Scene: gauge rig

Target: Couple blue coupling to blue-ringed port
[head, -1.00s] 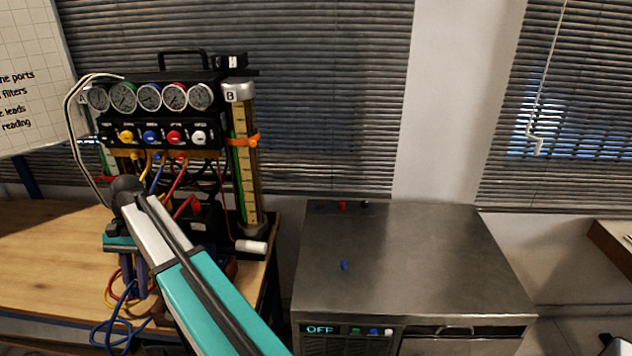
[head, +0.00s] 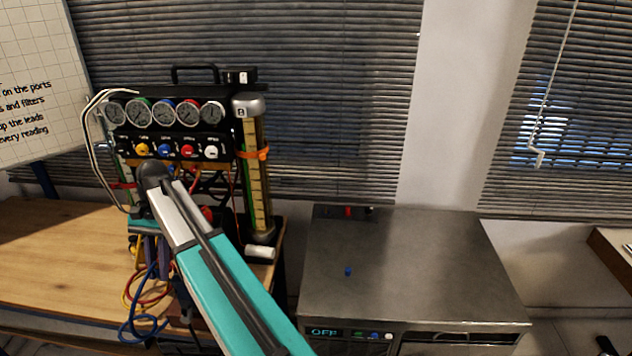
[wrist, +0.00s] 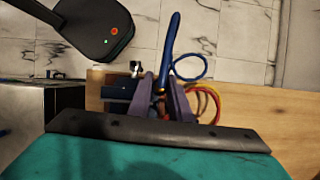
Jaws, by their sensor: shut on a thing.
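My gripper (head: 157,262) hangs low in front of the gauge rig (head: 180,100), above the left bench's front edge. In the wrist view its two purple fingers (wrist: 162,100) are shut on the end of a blue hose (wrist: 170,45). The blue coupling is at that end, mostly hidden between the fingers. The blue hose also hangs in a loop below my gripper in the head view (head: 138,328). The rig has a blue knob (head: 165,151) in its valve row.
Yellow and red hoses (wrist: 212,100) hang beside the blue one. A sight tube (head: 258,180) with an orange clamp stands at the rig's right side. A metal cabinet (head: 420,265) to the right carries a small blue piece (head: 348,271). The bench's left part (head: 50,260) is clear.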

